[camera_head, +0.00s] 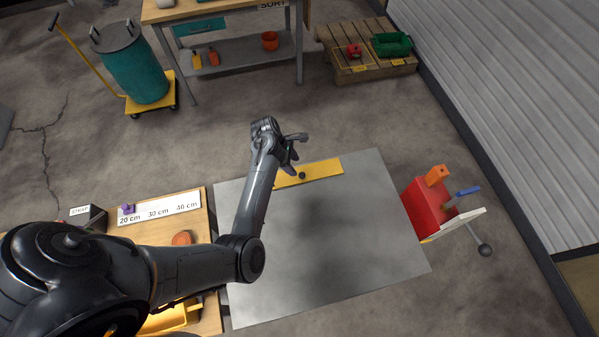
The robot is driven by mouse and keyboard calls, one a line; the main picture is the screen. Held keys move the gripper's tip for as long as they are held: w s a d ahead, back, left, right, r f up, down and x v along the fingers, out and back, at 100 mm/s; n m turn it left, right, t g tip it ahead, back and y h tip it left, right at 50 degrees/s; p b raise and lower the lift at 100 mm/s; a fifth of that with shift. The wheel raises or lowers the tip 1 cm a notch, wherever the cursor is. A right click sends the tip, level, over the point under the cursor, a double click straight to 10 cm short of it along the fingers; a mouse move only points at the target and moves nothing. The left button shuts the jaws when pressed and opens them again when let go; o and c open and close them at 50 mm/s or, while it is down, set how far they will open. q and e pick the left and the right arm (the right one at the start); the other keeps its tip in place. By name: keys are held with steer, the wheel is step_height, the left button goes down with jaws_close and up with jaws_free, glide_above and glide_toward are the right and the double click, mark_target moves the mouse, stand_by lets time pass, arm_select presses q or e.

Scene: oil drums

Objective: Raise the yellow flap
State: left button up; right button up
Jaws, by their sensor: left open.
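The yellow flap (325,170) is a flat yellow strip at the far edge of a grey panel (340,240) in the head view. It looks to lie level with the panel. A small dark knob (302,175) sits on its left part. My left gripper (293,150) is open, with its fingers over or just beyond the flap's left end. I cannot tell whether it touches the flap, and the arm hides the flap's left end. My right gripper is not in view.
A wooden bench (213,225) with a length scale stands left of the panel. A teal drum (133,68), a worktable (240,50) and a pallet (345,75) stand beyond. Open floor lies between.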

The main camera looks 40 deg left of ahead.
mark_target(302, 174)
arm_select(q)
steer(key=shift+b+x, duration=0.6)
steer(key=shift+x, duration=2.6)
jaws_close()
